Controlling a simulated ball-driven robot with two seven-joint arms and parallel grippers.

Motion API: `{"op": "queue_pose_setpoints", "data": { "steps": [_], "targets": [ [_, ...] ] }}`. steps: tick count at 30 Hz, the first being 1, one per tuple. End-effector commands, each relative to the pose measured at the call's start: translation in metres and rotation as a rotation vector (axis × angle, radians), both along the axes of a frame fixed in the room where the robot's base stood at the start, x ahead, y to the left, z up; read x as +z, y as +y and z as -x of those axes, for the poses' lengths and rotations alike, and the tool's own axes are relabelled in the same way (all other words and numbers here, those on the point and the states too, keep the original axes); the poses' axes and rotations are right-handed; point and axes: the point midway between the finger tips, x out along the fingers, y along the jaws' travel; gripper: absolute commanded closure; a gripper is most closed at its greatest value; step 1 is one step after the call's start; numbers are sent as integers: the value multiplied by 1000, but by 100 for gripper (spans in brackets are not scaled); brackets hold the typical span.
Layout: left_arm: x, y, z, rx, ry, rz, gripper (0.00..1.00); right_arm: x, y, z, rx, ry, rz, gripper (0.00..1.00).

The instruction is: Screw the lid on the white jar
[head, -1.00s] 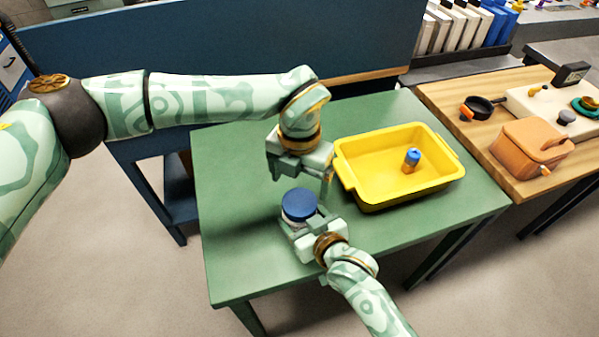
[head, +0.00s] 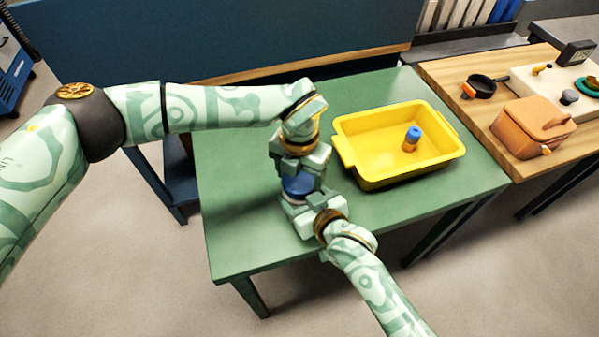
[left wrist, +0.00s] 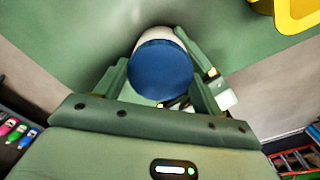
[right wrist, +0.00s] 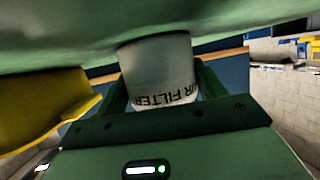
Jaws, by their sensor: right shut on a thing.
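The white jar (right wrist: 158,72) has lettering on its side. My right gripper (head: 305,205) is shut on the jar, its fingers on both sides in the right wrist view. The blue lid (head: 298,187) sits on top of the jar; in the left wrist view (left wrist: 162,72) it looks roughly level on it. My left gripper (head: 300,172) is above the jar, pointing down, with its open fingers on either side of the lid. Whether the fingers touch the lid, and how the thread sits, is hidden.
A yellow tray (head: 372,180) stands just right of the grippers on the green table (head: 240,235); a small blue-and-orange thing (head: 412,138) is in it. A wooden table (head: 450,82) with a brown box (head: 533,125) adjoins at right. The green table's left side is clear.

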Motion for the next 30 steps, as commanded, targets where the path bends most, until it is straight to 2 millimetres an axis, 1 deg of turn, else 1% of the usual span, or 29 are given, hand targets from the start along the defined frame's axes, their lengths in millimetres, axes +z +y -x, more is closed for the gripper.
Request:
{"op": "queue_pose_setpoints", "data": {
  "steps": [1, 2, 3, 10, 13, 17, 21, 23, 26, 30],
  "targets": [
    [0, 0, 0, 1, 0, 0, 23, 0, 0, 0, -1, -1, 1, 94],
    [0, 0, 0, 1, 0, 0, 15, 0, 0, 0, -1, -1, 1, 94],
    [0, 0, 0, 1, 0, 0, 10, 0, 0, 0, -1, -1, 1, 94],
    [0, 0, 0, 0, 0, 0, 10, 0, 0, 0, -1, -1, 1, 94],
    [3, 0, 0, 0, -1, 0, 10, 0, 0, 0, -1, -1, 1, 94],
    [16, 0, 0, -1, -1, 0, 10, 0, 0, 0, -1, 0, 2, 94],
    [36, 0, -1, 0, -2, 1, 10, 0, 0, 0, -1, 0, 2, 94],
    [42, 1, -1, 1, -1, 0, 10, 0, 0, 0, -1, 0, 2, 94],
    [46, 1, 0, 0, 0, 0, 10, 0, 0, 0, -1, -1, 1, 94],
    [45, 0, 0, 1, 0, 0, 10, 0, 0, 0, -1, -1, 1, 94]
  ]
}}
